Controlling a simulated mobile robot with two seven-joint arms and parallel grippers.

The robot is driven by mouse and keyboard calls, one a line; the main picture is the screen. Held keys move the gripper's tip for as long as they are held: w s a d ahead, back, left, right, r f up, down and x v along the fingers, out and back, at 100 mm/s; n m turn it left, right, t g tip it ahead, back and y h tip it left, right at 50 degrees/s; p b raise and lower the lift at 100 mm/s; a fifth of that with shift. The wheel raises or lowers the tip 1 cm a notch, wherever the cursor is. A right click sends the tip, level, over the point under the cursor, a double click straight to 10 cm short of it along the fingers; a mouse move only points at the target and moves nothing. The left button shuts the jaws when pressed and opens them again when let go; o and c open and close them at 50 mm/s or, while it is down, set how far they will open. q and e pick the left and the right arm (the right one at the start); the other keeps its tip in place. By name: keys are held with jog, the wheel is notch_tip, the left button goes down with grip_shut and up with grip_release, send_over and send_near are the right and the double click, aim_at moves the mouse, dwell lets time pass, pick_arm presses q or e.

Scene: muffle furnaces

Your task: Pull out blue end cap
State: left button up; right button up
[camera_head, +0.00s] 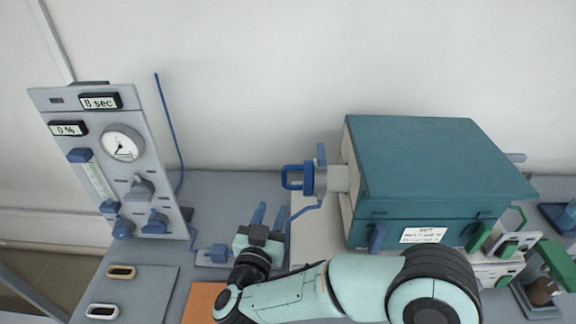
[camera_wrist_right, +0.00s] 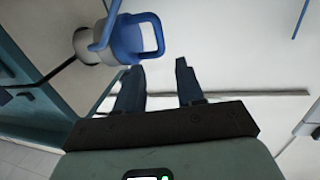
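The blue end cap (camera_head: 308,178) with its loop handle sits on the white tube at the left side of the teal furnace (camera_head: 430,165). In the right wrist view the end cap (camera_wrist_right: 126,40) shows at the upper left, its handle beyond my fingertips. My right gripper (camera_head: 270,210) is in front of and to the left of the cap, fingers pointing away towards the wall. In the wrist view its two blue fingers (camera_wrist_right: 158,78) are apart with nothing between them. My left gripper is out of view.
A gas control panel (camera_head: 150,120) with gauge and displays stands at the left. A blue hose (camera_head: 304,209) hangs from the cap. Green-handled items (camera_head: 510,245) lie right of the furnace front. An orange mat (camera_head: 201,300) lies at the front. Bench left of the cap is mostly clear.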

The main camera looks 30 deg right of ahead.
aim_at(284, 178)
jog(key=x, duration=1.3)
jog(key=shift+p, duration=0.3)
grip_shut()
